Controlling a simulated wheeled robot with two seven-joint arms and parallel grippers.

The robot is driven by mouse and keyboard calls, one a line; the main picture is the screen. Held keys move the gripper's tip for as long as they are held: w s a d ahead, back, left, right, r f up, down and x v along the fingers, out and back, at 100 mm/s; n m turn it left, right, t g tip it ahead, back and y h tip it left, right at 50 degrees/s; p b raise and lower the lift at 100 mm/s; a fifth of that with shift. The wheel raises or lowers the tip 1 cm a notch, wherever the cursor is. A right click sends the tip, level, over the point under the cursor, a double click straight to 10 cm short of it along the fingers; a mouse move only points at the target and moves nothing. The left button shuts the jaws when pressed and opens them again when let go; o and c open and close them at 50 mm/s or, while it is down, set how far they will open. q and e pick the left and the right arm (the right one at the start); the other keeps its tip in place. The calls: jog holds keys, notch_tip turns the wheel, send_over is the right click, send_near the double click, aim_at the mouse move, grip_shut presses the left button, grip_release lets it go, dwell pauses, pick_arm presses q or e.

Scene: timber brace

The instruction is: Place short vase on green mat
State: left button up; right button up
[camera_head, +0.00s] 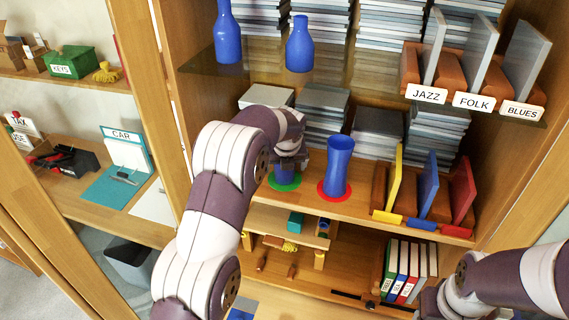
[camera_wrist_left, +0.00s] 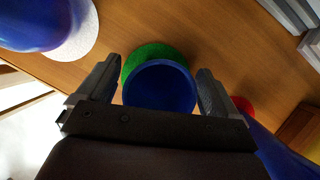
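The short blue vase (camera_head: 284,174) stands upright on the round green mat (camera_head: 297,184) on the middle shelf. In the left wrist view the vase (camera_wrist_left: 160,87) is seen from above, with the green mat (camera_wrist_left: 146,50) showing around its far side. My left gripper (camera_head: 290,158) is at the vase in the head view. In the left wrist view my left gripper (camera_wrist_left: 157,92) has its fingers apart on either side of the vase, with gaps visible. My right arm shows at the lower right, but its fingers are not visible.
A tall blue vase (camera_head: 337,168) stands on a red mat (camera_head: 320,193) close to the right. Another blue vase (camera_wrist_left: 40,22) stands by a white mat (camera_wrist_left: 80,38), in the left wrist view. Disc stacks (camera_head: 321,112) stand behind; colored dividers (camera_head: 427,186) stand right.

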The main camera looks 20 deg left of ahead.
pick_arm(q)
jog(key=shift+r, duration=0.35)
jog(key=s+r+b, duration=0.1)
jog(key=r, duration=0.1)
jog(key=s+d+r+b, duration=0.1)
jog(key=shift+s+r, duration=0.4)
jog(key=s+d+b, duration=0.4)
jog(key=s, duration=0.6)
jog(key=s+a+f+n+g+h, duration=0.1)
jog(key=s+f+n, duration=0.4)
jog(key=s+n, duration=0.6)
jog(key=s+a+f+n+g, duration=0.2)
jog(key=s+f+n, duration=0.3)
jog(key=s+n, duration=0.6)
jog(key=a+n, duration=0.1)
jog(key=n, duration=0.8)
jog(key=shift+s+a+f+n+h, duration=0.15)
jog(key=shift+a+f+n+h, duration=0.15)
jog(key=shift+h, duration=0.1)
